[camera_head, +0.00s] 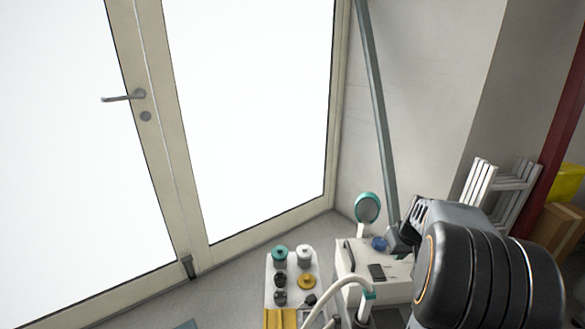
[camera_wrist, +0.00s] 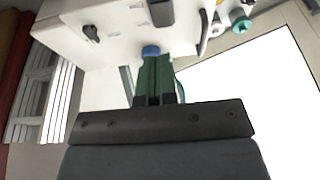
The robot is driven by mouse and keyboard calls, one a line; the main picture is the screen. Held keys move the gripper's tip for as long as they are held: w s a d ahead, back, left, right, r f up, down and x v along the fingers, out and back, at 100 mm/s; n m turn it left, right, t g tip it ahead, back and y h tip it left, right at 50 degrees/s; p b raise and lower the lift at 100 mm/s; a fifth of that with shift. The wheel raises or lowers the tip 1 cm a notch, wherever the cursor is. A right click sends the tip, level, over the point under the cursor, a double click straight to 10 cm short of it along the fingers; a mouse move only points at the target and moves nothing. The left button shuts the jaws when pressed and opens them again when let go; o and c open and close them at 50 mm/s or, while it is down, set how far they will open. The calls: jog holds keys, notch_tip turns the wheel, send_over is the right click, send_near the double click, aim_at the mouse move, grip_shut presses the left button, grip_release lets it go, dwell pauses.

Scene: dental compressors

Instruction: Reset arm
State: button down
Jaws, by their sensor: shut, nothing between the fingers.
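My gripper (camera_wrist: 155,62) shows in the wrist view as two green fingers pressed together, with nothing between them. The fingertips appear close to a blue knob (camera_wrist: 150,51) on a white compressor unit (camera_wrist: 110,45); I cannot tell whether they touch it. In the head view my gripper (camera_head: 396,242) is seen from the side, partly hidden by my dark arm, just right of the blue knob (camera_head: 379,243) and above the white unit (camera_head: 398,285).
A round teal-rimmed gauge (camera_head: 367,207) stands behind the unit. A pale tray (camera_head: 268,290) with several coloured caps is to its left. A pale hose (camera_head: 335,294) curves in front. White folded frames (camera_head: 500,185) and cardboard boxes (camera_head: 555,225) are at right. Glazed double doors (camera_head: 190,215) fill the left.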

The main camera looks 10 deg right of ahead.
jog(key=s+a+r+p, duration=0.3)
jog(key=a+r+p, duration=0.5)
jog(key=r+p, duration=0.1)
jog(key=s+a+r+n+p, duration=0.1)
jog(key=s+a+r+p, duration=0.3)
jog(key=a+r+p, duration=0.4)
jog(key=s+a+r+n+p, duration=0.1)
jog(key=s+a+r+p, duration=0.3)
jog(key=a+r+p, duration=0.4)
notch_tip(320, 180, up, 6)
jog(key=shift+a+f+y+p, duration=0.1)
jog(key=shift+a+y+p, duration=0.2)
jog(key=shift+p, duration=0.7)
jog(key=shift+d, duration=0.1)
